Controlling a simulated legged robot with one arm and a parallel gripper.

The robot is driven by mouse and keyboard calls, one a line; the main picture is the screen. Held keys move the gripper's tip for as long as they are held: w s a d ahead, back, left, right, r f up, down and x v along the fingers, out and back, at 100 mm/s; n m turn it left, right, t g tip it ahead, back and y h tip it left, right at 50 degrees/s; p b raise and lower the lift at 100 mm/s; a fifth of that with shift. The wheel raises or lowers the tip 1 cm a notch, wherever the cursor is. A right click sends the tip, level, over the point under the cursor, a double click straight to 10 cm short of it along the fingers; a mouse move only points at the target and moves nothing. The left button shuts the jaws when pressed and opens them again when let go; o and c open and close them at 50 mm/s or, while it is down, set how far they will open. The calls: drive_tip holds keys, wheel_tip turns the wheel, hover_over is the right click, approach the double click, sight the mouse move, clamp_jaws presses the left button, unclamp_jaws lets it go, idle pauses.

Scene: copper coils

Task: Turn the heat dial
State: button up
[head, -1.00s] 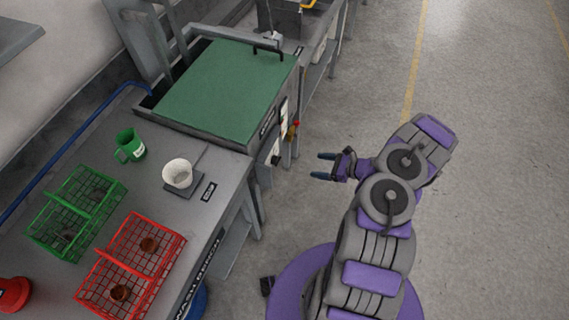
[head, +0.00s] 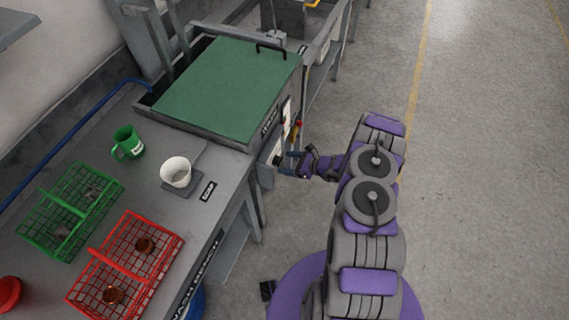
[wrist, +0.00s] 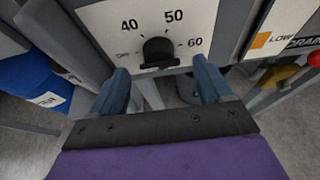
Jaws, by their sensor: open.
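The heat dial (wrist: 158,52) is a black knob on a white plate marked 40, 50 and 60 in the wrist view. It is centred ahead of my gripper (wrist: 163,82), whose two blue fingers are open, one to each side and a little below the knob. No contact with the knob shows. In the head view my gripper (head: 287,164) reaches left to the front of the tank with the green lid (head: 225,88). The dial is hard to make out there beside the fingertips.
A red-handled valve (head: 297,127) sits close to my gripper on the tank front; its red part also shows at the wrist view's right edge (wrist: 314,60). Floor at right is clear.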

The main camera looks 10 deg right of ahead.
drive_tip(key=shift+x, duration=0.95)
drive_tip(key=c, duration=1)
